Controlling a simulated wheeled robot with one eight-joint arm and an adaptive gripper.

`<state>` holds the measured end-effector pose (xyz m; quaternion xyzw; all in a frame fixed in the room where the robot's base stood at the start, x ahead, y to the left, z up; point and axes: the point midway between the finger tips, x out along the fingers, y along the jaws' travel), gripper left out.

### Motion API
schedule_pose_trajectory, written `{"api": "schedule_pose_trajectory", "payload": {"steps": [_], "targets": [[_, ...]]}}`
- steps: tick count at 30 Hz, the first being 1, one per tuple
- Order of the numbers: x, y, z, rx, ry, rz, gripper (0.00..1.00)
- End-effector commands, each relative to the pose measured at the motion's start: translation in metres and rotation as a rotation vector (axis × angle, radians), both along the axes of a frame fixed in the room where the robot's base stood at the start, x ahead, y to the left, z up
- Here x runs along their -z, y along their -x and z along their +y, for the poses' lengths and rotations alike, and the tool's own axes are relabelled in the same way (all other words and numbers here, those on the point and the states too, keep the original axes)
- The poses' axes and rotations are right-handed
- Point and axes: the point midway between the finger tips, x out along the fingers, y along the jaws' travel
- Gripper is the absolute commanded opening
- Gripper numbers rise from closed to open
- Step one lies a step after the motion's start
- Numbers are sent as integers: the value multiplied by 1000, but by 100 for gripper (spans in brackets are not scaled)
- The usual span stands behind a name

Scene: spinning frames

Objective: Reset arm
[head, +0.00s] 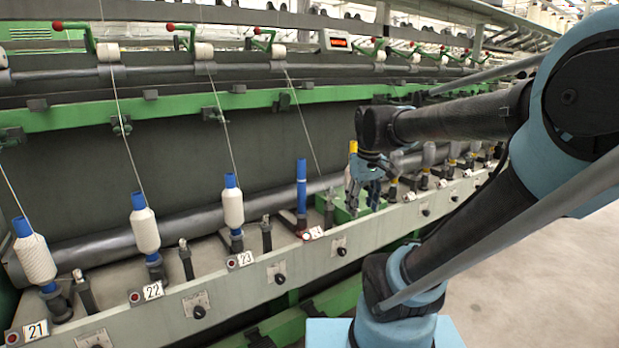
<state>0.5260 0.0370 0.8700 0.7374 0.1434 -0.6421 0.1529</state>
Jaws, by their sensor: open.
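My gripper (366,196) hangs at the end of my arm in front of the spinning frame, right of the blue empty tube (301,184). Its fingers point down and are open, with nothing seen between them. The blue tube stands upright on a spindle near the plate 24 position, apart from the gripper. A yellow-topped piece (353,147) shows just behind the gripper and is partly hidden by it.
White yarn bobbins on blue tubes stand at plates 21 (36,258), 22 (145,229) and 23 (233,206), threads running up from them. The machine's front rail (240,285) runs below. Open floor (540,270) lies to the right.

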Motion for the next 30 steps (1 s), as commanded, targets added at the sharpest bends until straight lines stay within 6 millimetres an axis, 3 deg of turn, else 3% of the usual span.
{"api": "schedule_pose_trajectory", "payload": {"steps": [9,15,30], "targets": [[70,68,-29,269,-32,-38,48],[100,90,-36,371,-45,-54,48],[107,95,-38,399,-50,-57,48]]}}
